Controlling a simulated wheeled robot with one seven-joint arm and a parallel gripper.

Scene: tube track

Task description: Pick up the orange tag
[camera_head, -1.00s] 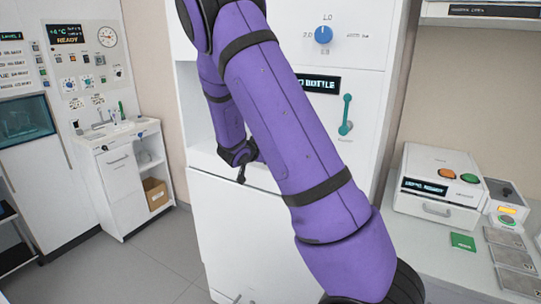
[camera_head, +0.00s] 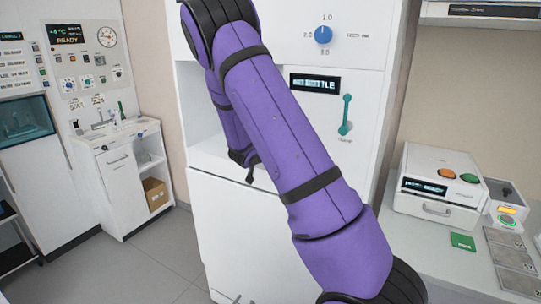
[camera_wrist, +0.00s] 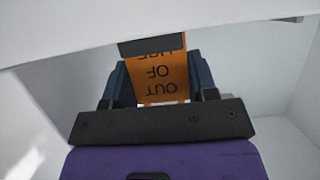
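The orange tag (camera_wrist: 163,76) shows in the wrist view with dark lettering, upside down, reading "OUT OF" and a partly covered third word. A dark bar crosses its far end. My gripper (camera_wrist: 159,72) has its two dark blue fingers wide apart, one on each side of the tag. I cannot tell whether either finger touches it. In the head view my gripper (camera_head: 249,172) is a small dark shape at the recess of the white cabinet. The tag is hidden there.
The white cabinet (camera_head: 240,245) has a dial (camera_head: 323,35) and a green lever (camera_head: 346,115) right of my arm. White recess walls surround my gripper closely. A counter at right holds a white device (camera_head: 440,185) and a green card (camera_head: 463,242). Floor at left is clear.

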